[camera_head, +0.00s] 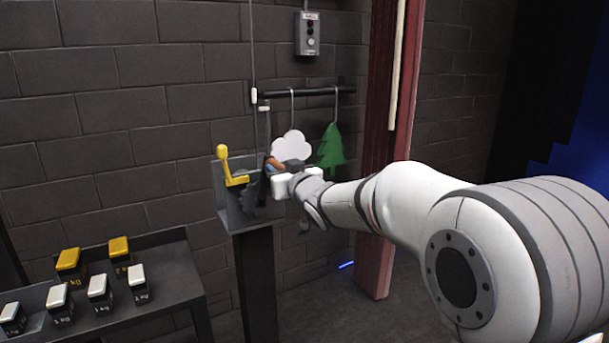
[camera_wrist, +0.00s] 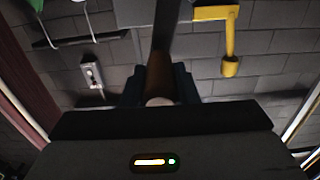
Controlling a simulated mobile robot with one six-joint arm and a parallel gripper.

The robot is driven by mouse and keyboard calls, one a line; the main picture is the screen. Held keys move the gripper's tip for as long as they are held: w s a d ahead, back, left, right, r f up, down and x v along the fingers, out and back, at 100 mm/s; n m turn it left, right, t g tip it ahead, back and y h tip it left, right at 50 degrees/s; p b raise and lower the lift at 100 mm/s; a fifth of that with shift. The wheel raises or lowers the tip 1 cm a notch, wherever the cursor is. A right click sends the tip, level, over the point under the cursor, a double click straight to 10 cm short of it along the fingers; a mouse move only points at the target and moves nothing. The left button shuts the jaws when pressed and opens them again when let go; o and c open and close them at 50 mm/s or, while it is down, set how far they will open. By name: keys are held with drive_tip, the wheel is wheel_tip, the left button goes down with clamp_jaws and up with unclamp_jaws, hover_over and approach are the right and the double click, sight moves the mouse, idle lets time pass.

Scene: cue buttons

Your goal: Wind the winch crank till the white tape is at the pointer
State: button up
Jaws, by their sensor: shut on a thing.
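The winch (camera_head: 236,212) is a grey housing on a dark post by the brick wall. A yellow lever (camera_head: 224,160) stands up on its left side and also shows in the wrist view (camera_wrist: 229,40). My gripper (camera_head: 274,168) is at the winch's right side, shut on the brown crank handle (camera_wrist: 159,76). The dark crank arm (camera_wrist: 166,28) runs up from the handle in the wrist view. A thin line (camera_head: 252,45) hangs down the wall above the winch. Two small white marks sit by it, one upper (camera_head: 254,96) and one lower (camera_head: 263,108); I cannot tell which is tape or pointer.
A black rail (camera_head: 310,92) on the wall holds a white cloud (camera_head: 292,146) and a green tree (camera_head: 331,147), close behind my gripper. A control box (camera_head: 307,33) is above. A dark table (camera_head: 178,285) with white and yellow weights stands lower left. A red post (camera_head: 378,120) stands right.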

drive_tip(key=shift+d, duration=0.1)
drive_tip(key=w+d+f, duration=0.1)
drive_tip(key=d+f, duration=0.1)
drive_tip(key=w+d+f, duration=0.1)
drive_tip(key=d, duration=0.1)
drive_tip(key=shift+w, duration=0.3)
drive_tip(key=shift+f, duration=0.1)
drive_tip(key=d+f, duration=0.1)
drive_tip(key=w+d+f+b, duration=0.1)
drive_tip(key=f, duration=0.1)
drive_tip(key=shift+w+f, duration=0.1)
drive_tip(key=shift+f, duration=0.05)
drive_tip(key=o, duration=1.1)
drive_tip(key=shift+a+r, duration=0.15)
drive_tip(key=shift+r, duration=0.25)
drive_tip(key=shift+b+v, duration=0.4)
drive_tip(key=shift+v, duration=4.7)
